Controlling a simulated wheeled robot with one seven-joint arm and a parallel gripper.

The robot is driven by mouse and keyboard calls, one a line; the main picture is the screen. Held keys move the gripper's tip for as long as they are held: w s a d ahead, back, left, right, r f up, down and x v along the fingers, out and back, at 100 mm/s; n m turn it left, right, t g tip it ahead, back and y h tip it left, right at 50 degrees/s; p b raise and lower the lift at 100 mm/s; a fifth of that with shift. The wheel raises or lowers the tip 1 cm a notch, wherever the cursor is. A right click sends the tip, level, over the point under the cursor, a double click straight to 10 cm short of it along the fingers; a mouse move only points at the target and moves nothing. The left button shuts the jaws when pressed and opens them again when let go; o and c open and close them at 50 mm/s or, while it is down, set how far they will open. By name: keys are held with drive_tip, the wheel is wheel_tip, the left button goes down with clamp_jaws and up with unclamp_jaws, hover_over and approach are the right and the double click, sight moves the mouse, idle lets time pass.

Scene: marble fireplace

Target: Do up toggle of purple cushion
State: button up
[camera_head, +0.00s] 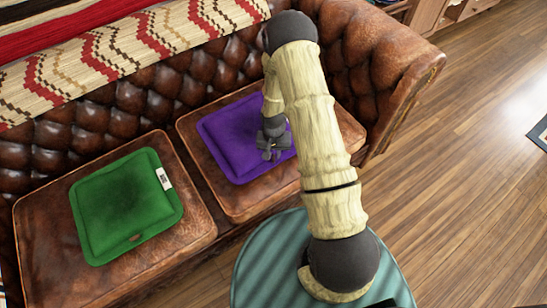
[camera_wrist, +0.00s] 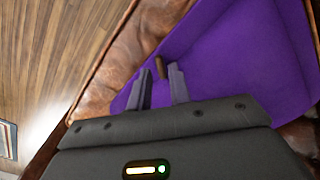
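The purple cushion (camera_head: 232,138) lies flat on the right seat of the brown leather sofa. It fills much of the wrist view (camera_wrist: 245,60), where its edge runs along the seat leather. A small brown toggle (camera_wrist: 160,67) shows near that edge, between and just beyond my fingertips. My gripper (camera_head: 270,155) is over the cushion's right front part. In the wrist view my gripper (camera_wrist: 160,80) has its two fingers apart, with a gap between them. I cannot tell whether the fingers touch the toggle. The toggle is not visible in the head view, where my gripper and arm hide part of the cushion.
A green cushion (camera_head: 126,205) with a white label (camera_head: 164,178) lies on the left seat. The sofa's tufted back (camera_head: 150,95) and right armrest (camera_head: 385,75) rise around the seats. A patterned throw (camera_head: 130,45) drapes over the back. Wooden floor (camera_head: 460,170) is open at right.

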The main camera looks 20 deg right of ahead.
sight(274, 159)
drive_tip(key=shift+f, duration=1.45)
clamp_jaws()
drive_tip(key=shift+r+n, duration=0.1)
drive_tip(key=shift+n, duration=0.4)
drive_tip(key=n, duration=0.2)
drive_tip(key=shift+d+n+p, duration=0.1)
drive_tip(key=shift+n+p, duration=0.2)
drive_tip(key=shift+p, duration=0.05)
drive_tip(key=shift+d+n+p, duration=0.1)
drive_tip(key=shift+n+p, duration=0.25)
drive_tip(key=shift+n, duration=1.55)
